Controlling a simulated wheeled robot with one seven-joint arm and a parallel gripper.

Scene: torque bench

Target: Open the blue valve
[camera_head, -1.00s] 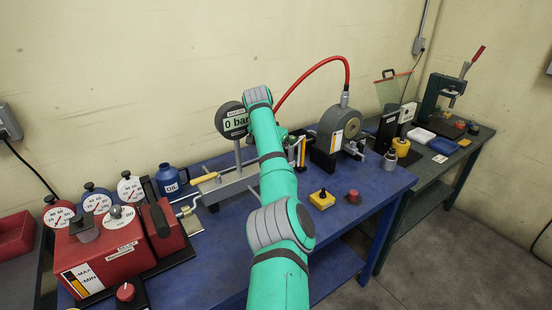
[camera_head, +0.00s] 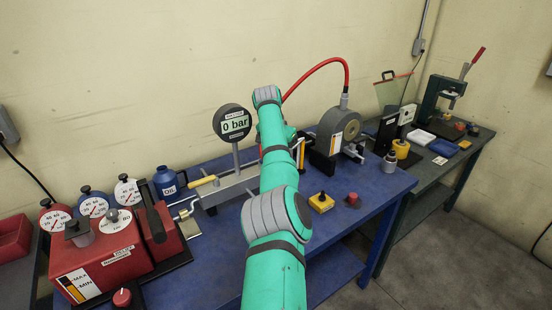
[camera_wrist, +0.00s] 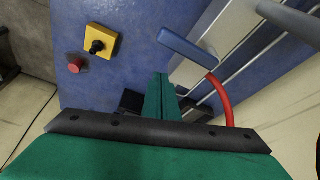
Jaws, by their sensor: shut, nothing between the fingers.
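A blue bar-shaped handle (camera_wrist: 188,48), which looks like the blue valve's lever, shows in the wrist view, up and right of my gripper. My gripper (camera_wrist: 161,80) points toward the bench with its green fingers together and nothing between them. The fingertips appear apart from the blue handle, which lies slightly beyond them to the right. In the head view my green arm hides the gripper and the blue handle. The gauge (camera_head: 234,123) reads 0 bar.
A yellow box with a black knob (camera_head: 321,202) and a red button (camera_head: 352,200) stand on the blue bench (camera_head: 225,265). A red hose (camera_head: 322,66) arches behind my arm.

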